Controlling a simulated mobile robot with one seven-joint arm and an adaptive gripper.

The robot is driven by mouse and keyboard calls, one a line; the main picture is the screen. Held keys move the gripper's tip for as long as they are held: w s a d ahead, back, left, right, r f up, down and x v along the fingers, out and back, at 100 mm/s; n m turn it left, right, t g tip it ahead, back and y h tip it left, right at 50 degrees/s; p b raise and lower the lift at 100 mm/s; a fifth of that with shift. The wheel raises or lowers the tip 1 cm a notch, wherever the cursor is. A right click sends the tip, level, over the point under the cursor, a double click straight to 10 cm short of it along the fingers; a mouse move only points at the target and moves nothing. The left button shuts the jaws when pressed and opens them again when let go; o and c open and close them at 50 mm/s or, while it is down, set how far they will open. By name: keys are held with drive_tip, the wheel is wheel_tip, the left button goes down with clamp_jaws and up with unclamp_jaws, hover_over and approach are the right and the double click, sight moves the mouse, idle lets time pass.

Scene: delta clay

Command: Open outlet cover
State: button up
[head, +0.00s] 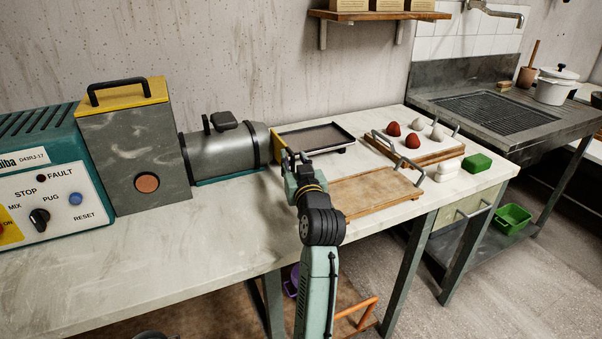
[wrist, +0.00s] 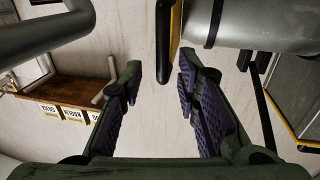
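The outlet cover (head: 277,148) is a plate with a yellow edge at the right end of the grey machine barrel (head: 228,150). It looks shut against the barrel end. In the wrist view the cover (wrist: 175,30) shows edge-on as a dark plate with a yellow rim, beside the barrel (wrist: 262,22). My gripper (head: 291,160) is at the cover, on its right side. In the wrist view my gripper (wrist: 160,72) is open, with the cover's edge in line with the gap between its fingers. I cannot tell whether either finger touches it.
A dark tray (head: 314,138) lies behind my gripper, and a wooden board with handles (head: 375,190) lies to the right. A board with red and pale lumps (head: 425,150) stands farther right. The control box (head: 45,190) is at left. The front left worktop (head: 190,245) is clear.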

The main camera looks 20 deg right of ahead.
drive_tip(key=s+a, duration=0.1)
drive_tip(key=s, duration=0.9)
drive_tip(key=shift+s+a, duration=0.15)
drive_tip(key=shift+a, duration=0.1)
